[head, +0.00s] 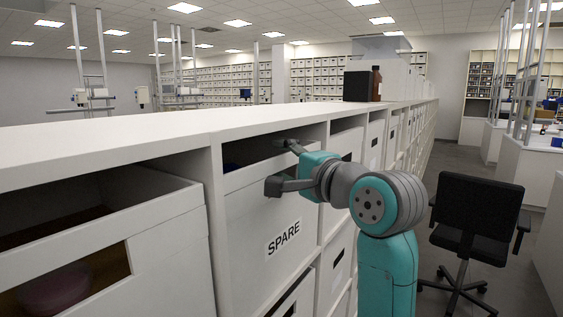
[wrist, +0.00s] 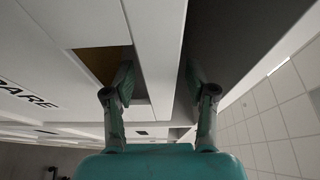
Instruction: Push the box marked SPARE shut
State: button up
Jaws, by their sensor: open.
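The white box marked SPARE (head: 268,215) sits in the shelf unit in the middle of the head view, with black lettering on its front. A dark gap shows above its front edge, with a small blue thing (head: 230,167) inside. How far the box stands out is hard to tell. My gripper (head: 281,165) is open at the box's top edge, one finger above the other. In the wrist view, my gripper (wrist: 158,82) has a white edge between its spread fingers, and part of the SPARE lettering (wrist: 28,97) shows at left. Contact cannot be made out.
Another white box (head: 165,250) stands out at left, open at the top, with a pinkish round thing (head: 57,290) behind its front cutout. The white shelf top (head: 150,128) runs above. A dark block and brown bottle (head: 376,84) stand farther along. A black chair (head: 478,215) stands at right.

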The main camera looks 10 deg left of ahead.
jog(key=v, duration=1.1)
jog(key=shift+s, duration=0.1)
jog(key=w+d+f+m+t+h, duration=0.1)
jog(key=d+f+h, duration=0.15)
jog(key=f, duration=0.95)
jog(key=w+d+f+t+h, duration=0.15)
jog(key=d+f, duration=0.25)
jog(key=f, duration=0.7)
jog(key=s+d+f+t+h, duration=0.15)
jog(key=s+d+f, duration=0.3)
jog(key=f, duration=0.45)
jog(key=s+d+f+h, duration=0.3)
jog(key=s+f, duration=0.2)
jog(key=f, duration=0.4)
jog(key=s+d+f+n+h, duration=0.25)
jog(key=s+f, duration=0.25)
jog(key=s, duration=0.3)
jog(key=s+d+f+n+h, duration=0.1)
jog(key=s+d+f, duration=0.35)
jog(key=s, duration=0.35)
jog(key=s+d+n+g+h, duration=0.1)
jog(key=s+n, duration=0.5)
jog(key=s, duration=1.4)
jog(key=shift+s+d+r, duration=0.2)
jog(key=shift+s+d, duration=0.2)
jog(key=shift+d, duration=0.05)
